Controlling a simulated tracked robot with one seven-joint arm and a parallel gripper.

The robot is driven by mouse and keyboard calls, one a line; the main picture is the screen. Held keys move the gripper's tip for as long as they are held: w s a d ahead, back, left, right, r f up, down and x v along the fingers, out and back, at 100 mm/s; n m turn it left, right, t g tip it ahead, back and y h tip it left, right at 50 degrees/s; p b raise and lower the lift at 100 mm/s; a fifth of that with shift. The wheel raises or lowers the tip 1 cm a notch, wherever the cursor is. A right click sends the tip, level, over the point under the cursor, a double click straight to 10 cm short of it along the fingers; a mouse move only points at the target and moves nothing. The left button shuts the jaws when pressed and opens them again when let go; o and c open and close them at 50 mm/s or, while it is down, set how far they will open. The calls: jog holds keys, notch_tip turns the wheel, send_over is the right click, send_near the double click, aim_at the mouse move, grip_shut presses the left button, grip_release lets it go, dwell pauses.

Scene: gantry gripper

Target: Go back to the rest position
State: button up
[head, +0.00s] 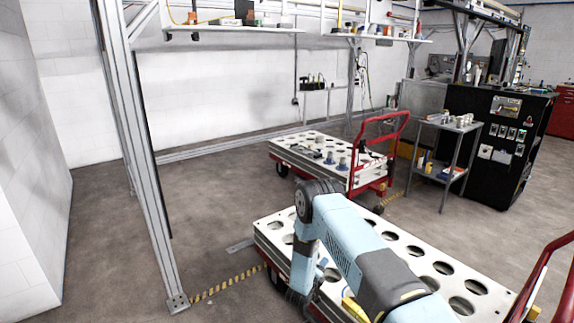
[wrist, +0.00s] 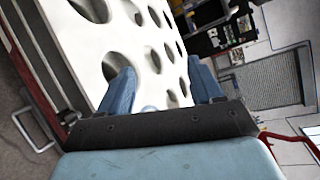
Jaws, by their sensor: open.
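My gripper (wrist: 162,78) shows in the wrist view with its two blue fingers well apart. I see no held part between them; a small pale rounded shape (wrist: 149,108) shows at their base, and I cannot tell what it is. Beyond the fingers is the white top (wrist: 70,30) of a cart with round holes. In the head view my blue arm reaches over the near white cart (head: 470,268) and bends down at its left end. The arm hides part of the cart, and the fingertips cannot be made out there.
A second white cart (head: 300,138) with a red handle and several small parts stands behind. A grey metal post (head: 150,190) rises at left. A small side table (head: 447,128) and a black cabinet (head: 492,140) stand at right. Open floor lies left of the near cart.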

jog(key=w+a+r+n+y, duration=0.1)
jog(key=w+r+n+y, duration=0.15)
jog(key=r, duration=1.05)
jog(key=w+a+r+n+y, duration=0.15)
jog(key=w+r+n, duration=0.25)
jog(key=r, duration=0.8)
jog(key=s+d+r+n+g+y, duration=0.15)
jog(key=s+r+n, duration=0.25)
jog(key=r, duration=0.7)
jog(key=s+r+n+g+y, duration=0.1)
jog(key=s+r+n+y, duration=0.25)
jog(key=r, duration=0.85)
jog(key=s+d+r+n+g, duration=0.15)
jog(key=s+r+n, duration=0.35)
jog(key=s, duration=0.5)
jog(key=s+d+r+n+g, duration=0.1)
jog(key=s+d+r+n, duration=0.15)
jog(key=s+r, duration=0.65)
jog(key=s+d+n+g, duration=0.1)
jog(key=s+d+n, duration=0.2)
jog(key=s, duration=1.1)
jog(key=s+d+n+g+h, duration=0.1)
jog(key=s+d+n, duration=0.2)
jog(key=s, duration=1.1)
jog(key=shift+d+r+g+h, duration=0.2)
jog(key=shift+g+h, duration=0.1)
jog(key=shift+g, duration=0.1)
jog(key=shift+n, duration=0.25)
